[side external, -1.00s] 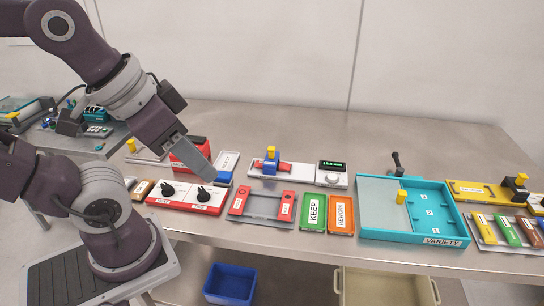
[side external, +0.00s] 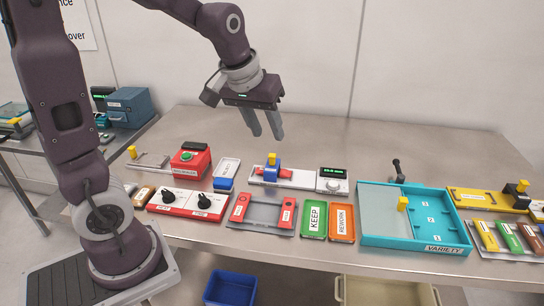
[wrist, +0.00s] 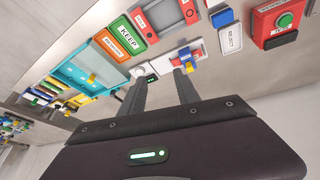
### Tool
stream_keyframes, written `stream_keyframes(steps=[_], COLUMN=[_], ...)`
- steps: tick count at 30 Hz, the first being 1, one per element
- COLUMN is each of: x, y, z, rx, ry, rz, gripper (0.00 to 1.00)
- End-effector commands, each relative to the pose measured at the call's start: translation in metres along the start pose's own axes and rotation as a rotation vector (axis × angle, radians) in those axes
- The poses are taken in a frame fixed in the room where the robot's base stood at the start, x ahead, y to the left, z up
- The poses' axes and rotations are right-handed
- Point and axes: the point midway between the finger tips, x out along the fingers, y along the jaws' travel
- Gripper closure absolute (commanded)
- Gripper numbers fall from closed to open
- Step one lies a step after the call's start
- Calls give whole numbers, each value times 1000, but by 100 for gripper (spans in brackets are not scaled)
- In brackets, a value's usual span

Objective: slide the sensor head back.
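The sensor head is the blue block with a yellow knob (side external: 272,162) on a white gauge base (side external: 303,182) in the side view. It stands over a red piece (side external: 285,173) lying along the base. A black display with green digits (side external: 332,172) and a round knob are at the base's right end. My gripper (side external: 267,137) points down above the sensor head, apart from it, fingers spread and empty. In the wrist view my two fingers (wrist: 160,72) are apart, and the blue head (wrist: 182,57) shows near the right fingertip, partly hidden.
A red box with a green button (side external: 190,161) and a white-and-blue reject tray (side external: 226,172) stand left of the gauge. Green KEEP (side external: 314,220) and orange REWORK (side external: 342,223) trays lie in front. A teal VARIETY tray (side external: 375,235) is at right. The table behind the gauge is clear.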

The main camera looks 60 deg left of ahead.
Motion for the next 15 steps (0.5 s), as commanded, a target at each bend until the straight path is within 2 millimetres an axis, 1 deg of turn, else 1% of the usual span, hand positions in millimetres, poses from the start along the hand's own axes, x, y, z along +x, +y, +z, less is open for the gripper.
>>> stream_keyframes(steps=[1, 3, 6, 9, 13, 15], x=[35, 76, 119, 140, 159, 173], y=[-12, -30, -52, -64, -70, -73], z=[-21, -45, -64, -71, -72, -71], rx=[-66, -141, -207, -237, -244, -244], ry=[-14, -8, 2, 9, 10, 8], rz=[-49, -107, -168, -199, -207, -207], gripper=[62, 62, 62, 62, 62, 62])
